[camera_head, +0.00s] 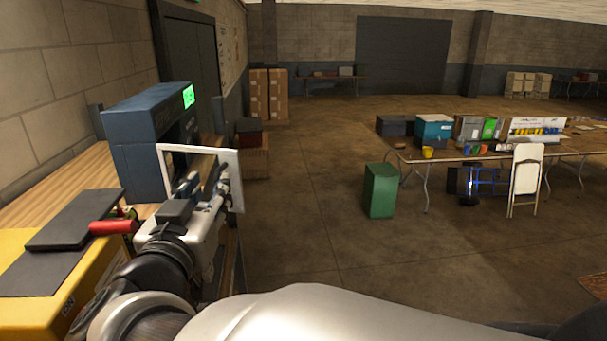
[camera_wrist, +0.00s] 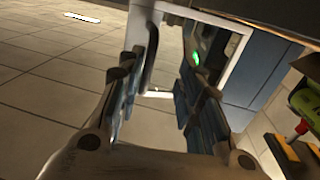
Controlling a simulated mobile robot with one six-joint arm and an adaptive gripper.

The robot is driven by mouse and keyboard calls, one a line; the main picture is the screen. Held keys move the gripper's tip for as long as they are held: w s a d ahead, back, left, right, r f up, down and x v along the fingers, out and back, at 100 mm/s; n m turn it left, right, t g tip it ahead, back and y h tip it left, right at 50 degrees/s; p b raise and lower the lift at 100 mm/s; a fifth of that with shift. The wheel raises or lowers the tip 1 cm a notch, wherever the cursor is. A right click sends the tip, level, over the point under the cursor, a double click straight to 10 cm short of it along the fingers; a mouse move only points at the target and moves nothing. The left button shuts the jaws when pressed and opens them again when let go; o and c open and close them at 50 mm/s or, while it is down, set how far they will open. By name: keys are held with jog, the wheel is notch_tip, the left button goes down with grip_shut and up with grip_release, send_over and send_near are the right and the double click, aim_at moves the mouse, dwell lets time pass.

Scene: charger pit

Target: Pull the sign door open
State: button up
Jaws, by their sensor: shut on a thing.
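The sign door is a white-framed panel (camera_head: 238,168) on a dark blue box (camera_head: 135,165) with a green lit display. In the head view the door appears to stand out at an angle from the box's front. In the wrist view its white frame (camera_wrist: 238,52) is just beyond my fingers. My gripper (camera_head: 196,184) is at the door's near side. In the wrist view my gripper (camera_wrist: 160,88) has a dark upright handle (camera_wrist: 151,55) between its fingers and is shut on it. The contact itself is partly hidden by the fingers.
The box stands on a wooden bench (camera_head: 50,205) along the left wall. A yellow case (camera_head: 95,275) and a red-handled tool (camera_head: 112,227) are near my arm. Open floor (camera_head: 300,190) lies to the right. Further off are a green bin (camera_head: 381,190) and a cluttered table (camera_head: 455,158).

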jog(key=shift+r, duration=0.25)
